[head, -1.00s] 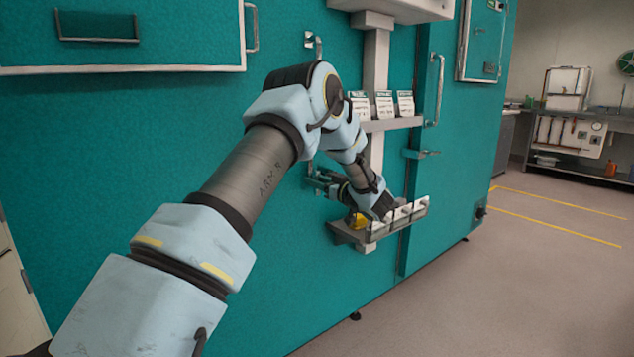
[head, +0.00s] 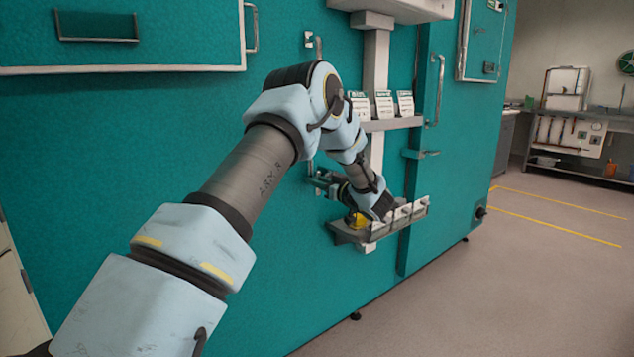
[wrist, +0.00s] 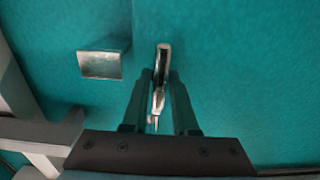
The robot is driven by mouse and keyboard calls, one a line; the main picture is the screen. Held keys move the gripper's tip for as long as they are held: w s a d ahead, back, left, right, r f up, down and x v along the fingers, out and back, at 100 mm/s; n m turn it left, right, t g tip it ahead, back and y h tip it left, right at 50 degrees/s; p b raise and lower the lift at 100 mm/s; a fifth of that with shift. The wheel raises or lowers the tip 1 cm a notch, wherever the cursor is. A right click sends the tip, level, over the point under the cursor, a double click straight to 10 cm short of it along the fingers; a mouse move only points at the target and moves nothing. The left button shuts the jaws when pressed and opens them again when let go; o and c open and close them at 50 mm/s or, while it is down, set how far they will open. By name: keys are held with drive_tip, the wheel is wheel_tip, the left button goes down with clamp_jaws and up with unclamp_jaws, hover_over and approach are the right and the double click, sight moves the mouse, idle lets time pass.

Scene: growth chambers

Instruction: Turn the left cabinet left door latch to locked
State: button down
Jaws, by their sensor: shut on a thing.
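The latch (wrist: 163,52) is a narrow metal lever on the teal door face in the wrist view. It lies nearly upright in that picture, between the two dark fingers of my gripper (wrist: 162,82). The fingers are shut on it. A square metal bracket (wrist: 100,65) sits on the door to the left of the latch, apart from it. In the head view my gripper (head: 318,182) is against the teal cabinet front (head: 270,260), low and left of the grey post. The latch is too small and covered to make out there.
A small grey shelf (head: 345,235) with a yellow item (head: 357,221) juts out close by my wrist. A higher shelf (head: 395,124) holds white cards (head: 384,104). A vertical door handle (head: 438,90) stands at right. The floor at right (head: 500,290) is clear.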

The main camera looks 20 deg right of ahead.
drive_tip(key=shift+r, duration=0.1)
idle(0.6)
drive_tip(key=m+p, duration=0.2)
drive_tip(key=p, duration=0.1)
drive_tip(key=shift+d+r+m, duration=0.1)
drive_tip(key=shift+r+m, duration=0.05)
drive_tip(key=shift+m, duration=0.15)
drive_tip(key=m+p, duration=0.5)
drive_tip(key=shift+w+d, duration=0.1)
drive_tip(key=shift+d, duration=0.1)
drive_tip(key=m+p, duration=0.1)
drive_tip(key=m, duration=0.1)
drive_tip(key=m+p, duration=0.1)
drive_tip(key=m, duration=0.1)
drive_tip(key=shift+f+m+p, duration=0.35)
drive_tip(key=shift+m+p, duration=0.05)
drive_tip(key=m, duration=0.1)
drive_tip(key=m+p, duration=0.1)
drive_tip(key=m, duration=0.3)
drive_tip(key=shift+w+d+f+p, duration=0.1)
drive_tip(key=shift+f+p, duration=0.15)
drive_tip(key=shift+p, duration=0.1)
drive_tip(key=shift+m, duration=0.4)
drive_tip(key=c, duration=0.7)
unclamp_jaws()
